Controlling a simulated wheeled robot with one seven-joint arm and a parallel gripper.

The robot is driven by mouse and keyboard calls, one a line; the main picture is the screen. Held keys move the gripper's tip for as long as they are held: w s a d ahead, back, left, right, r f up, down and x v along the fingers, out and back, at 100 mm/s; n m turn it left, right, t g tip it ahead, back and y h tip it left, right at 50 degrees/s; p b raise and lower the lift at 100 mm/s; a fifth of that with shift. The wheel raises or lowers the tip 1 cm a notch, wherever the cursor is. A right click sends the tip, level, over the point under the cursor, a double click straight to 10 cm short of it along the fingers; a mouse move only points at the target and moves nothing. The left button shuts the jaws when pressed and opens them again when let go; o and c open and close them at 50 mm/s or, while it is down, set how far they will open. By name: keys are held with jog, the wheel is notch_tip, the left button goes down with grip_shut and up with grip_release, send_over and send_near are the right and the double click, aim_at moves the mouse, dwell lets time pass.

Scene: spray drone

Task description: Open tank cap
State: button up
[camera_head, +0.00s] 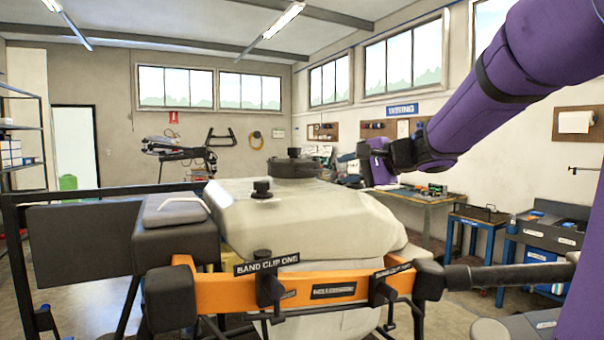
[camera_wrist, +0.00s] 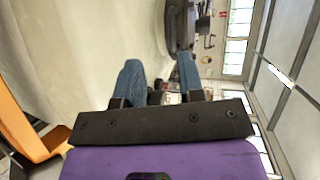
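The cream tank (camera_head: 320,220) fills the middle of the head view, with a wide black cap (camera_head: 295,167) on its top. My gripper (camera_head: 346,168) is to the right of this cap, at about its height and apart from it. In the wrist view, my gripper (camera_wrist: 160,64) shows two blue fingers spread apart with nothing held between them. The tank wall (camera_wrist: 75,45) is on the left there, and the black cap (camera_wrist: 180,24) shows ahead, beyond the fingertips.
A smaller black knob (camera_head: 262,188) stands on the tank. An orange frame bar (camera_head: 330,288) with band clips crosses the tank's front. A black box (camera_head: 175,228) is on the left. Workbenches (camera_head: 425,203) stand behind at right. The air above the tank is clear.

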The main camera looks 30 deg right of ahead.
aim_at(316, 170)
jog(key=shift+w+d+r+m+t+h, duration=0.3)
jog(key=shift+w+d+m+t, duration=0.2)
jog(key=shift+w+d, duration=0.2)
jog(key=x, duration=1)
jog(key=shift+w+a, duration=0.1)
jog(key=shift+a, duration=0.05)
jog(key=shift+c, duration=0.2)
grip_shut()
